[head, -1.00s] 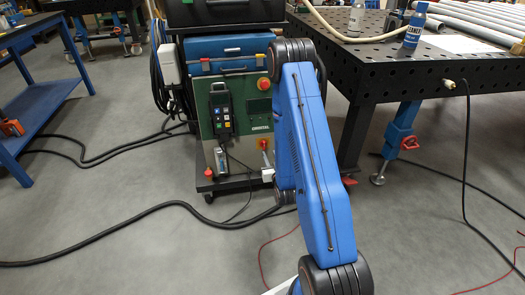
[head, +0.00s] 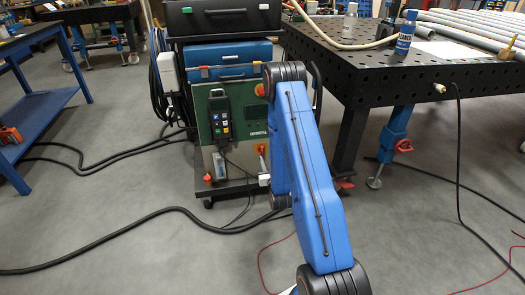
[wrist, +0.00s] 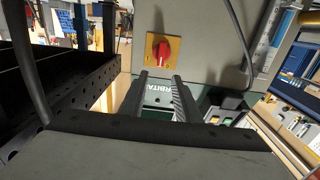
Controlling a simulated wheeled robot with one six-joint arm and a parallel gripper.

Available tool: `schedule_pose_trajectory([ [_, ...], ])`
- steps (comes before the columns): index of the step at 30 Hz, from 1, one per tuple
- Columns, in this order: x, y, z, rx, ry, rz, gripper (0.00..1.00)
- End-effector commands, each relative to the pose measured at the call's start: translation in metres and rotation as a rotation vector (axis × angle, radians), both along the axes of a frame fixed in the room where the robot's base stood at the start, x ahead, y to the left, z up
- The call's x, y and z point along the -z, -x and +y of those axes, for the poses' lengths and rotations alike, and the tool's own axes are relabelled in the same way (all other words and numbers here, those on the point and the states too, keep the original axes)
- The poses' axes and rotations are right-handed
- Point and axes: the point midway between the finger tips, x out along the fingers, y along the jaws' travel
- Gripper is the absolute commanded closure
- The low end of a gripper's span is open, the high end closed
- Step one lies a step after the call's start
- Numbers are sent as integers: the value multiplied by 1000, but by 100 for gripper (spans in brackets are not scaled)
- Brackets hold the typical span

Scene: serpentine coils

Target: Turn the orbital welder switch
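The orbital welder (head: 232,97) is a cart-mounted unit with a green front panel, left of my blue arm in the head view. Its switch (wrist: 161,52) is a red knob on a yellow square plate, facing me in the wrist view. The switch also shows small in the head view (head: 262,149), low on the panel's right side. My gripper (wrist: 158,75) is open and empty. Its two dark fingers point at the panel, their tips just below the switch plate in the wrist view. The knob appears apart from the fingers; the exact gap in depth is unclear.
A black perforated welding table (head: 400,75) stands close on the right; its edge fills the wrist view's left side. A pendant (head: 220,116) with a cable hangs on the panel. A blue bench (head: 45,100) is at left. Cables (head: 130,240) cross the floor.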

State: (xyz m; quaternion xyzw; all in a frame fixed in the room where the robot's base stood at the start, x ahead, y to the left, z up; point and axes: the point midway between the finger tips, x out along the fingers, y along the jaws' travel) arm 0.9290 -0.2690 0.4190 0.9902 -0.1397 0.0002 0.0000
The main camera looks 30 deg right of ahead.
Motion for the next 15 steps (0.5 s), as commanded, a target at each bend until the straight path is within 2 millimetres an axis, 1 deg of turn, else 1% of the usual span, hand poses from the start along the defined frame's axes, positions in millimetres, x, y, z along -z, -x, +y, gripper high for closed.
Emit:
schedule_pose_trajectory([
  [1,-1,-10,-3,0,1,-3,70],
  [9,-1,-54,-15,0,1,-2,70],
  [15,0,-77,-22,0,0,-1,70],
])
